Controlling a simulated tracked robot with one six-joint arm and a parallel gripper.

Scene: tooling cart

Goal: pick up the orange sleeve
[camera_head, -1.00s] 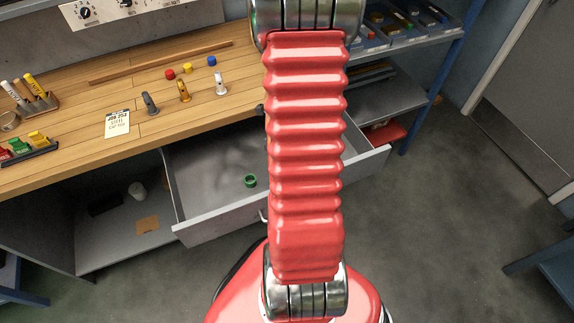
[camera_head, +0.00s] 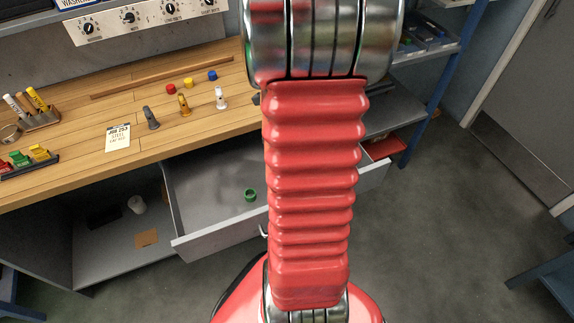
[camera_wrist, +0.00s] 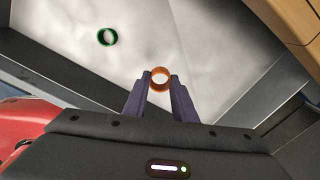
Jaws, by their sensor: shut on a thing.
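The orange sleeve (camera_wrist: 160,68) is a short ring, seen in the wrist view between the tips of my gripper (camera_wrist: 160,83). The two dark purple fingers are shut on it, one on each side. Behind it in that view is the pale floor of the open drawer (camera_wrist: 200,45). How high the sleeve is above that floor is hard to tell. In the head view the sleeve and my gripper are hidden behind my red arm.
A green ring (camera_head: 250,195) lies in the open drawer (camera_head: 215,244); it also shows in the wrist view (camera_wrist: 107,37). The wooden bench top (camera_head: 75,150) above carries several small fittings, a marker holder (camera_head: 40,118) and a paper card (camera_head: 118,138). A blue shelf rack stands at right.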

